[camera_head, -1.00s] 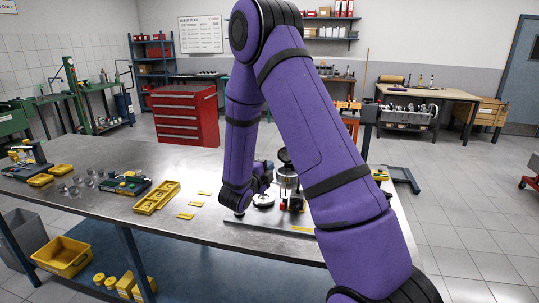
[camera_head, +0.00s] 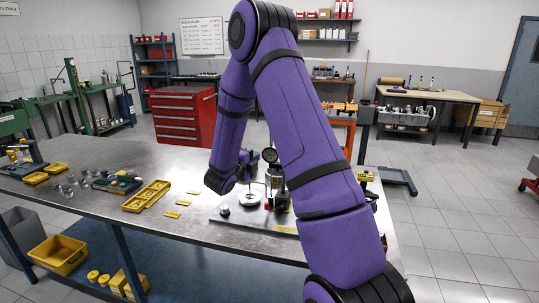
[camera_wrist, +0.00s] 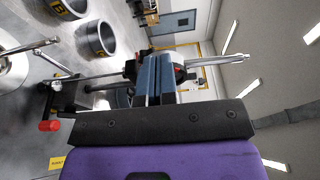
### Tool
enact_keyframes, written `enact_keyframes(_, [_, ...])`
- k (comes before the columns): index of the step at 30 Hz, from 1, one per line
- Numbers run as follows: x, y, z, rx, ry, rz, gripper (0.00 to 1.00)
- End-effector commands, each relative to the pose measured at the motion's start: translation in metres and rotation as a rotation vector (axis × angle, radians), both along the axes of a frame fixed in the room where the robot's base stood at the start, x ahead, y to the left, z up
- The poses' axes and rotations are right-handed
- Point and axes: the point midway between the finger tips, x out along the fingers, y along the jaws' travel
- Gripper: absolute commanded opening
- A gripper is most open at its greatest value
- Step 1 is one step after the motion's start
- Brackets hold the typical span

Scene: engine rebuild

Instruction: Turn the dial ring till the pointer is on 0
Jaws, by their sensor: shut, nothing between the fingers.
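The dial gauge (camera_head: 270,155) stands on its post above a base plate (camera_head: 225,220) at the table's right end. Its face is small and partly covered by my arm, so I cannot read the pointer. My gripper (camera_head: 246,166) is just left of the dial in the head view, largely hidden by my forearm. In the wrist view its blue-grey fingers (camera_wrist: 158,60) are together and empty. Behind them is a dark part with red and a silver rod (camera_wrist: 215,60); I cannot tell whether the fingers touch it or whether it is the dial.
A steel rod (camera_wrist: 105,75) and a red knob (camera_wrist: 50,126) are left of my fingers in the wrist view. Steel rings (camera_wrist: 97,38) stand beyond. Yellow trays (camera_head: 147,196) and small parts lie on the table's left. A red cabinet (camera_head: 183,115) is behind.

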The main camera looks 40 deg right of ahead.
Motion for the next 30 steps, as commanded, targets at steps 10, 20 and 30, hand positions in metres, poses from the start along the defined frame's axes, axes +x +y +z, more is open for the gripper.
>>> enact_keyframes(10, [0.0062,-0.0119,0.0000,0.000,0.001,0.000,0.00])
enact_keyframes(20, [0.0058,-0.0119,-0.0001,-0.001,0.002,0.000,0.00])
enact_keyframes(30, [0.0031,-0.0133,-0.0002,-0.001,0.002,0.000,0.00])
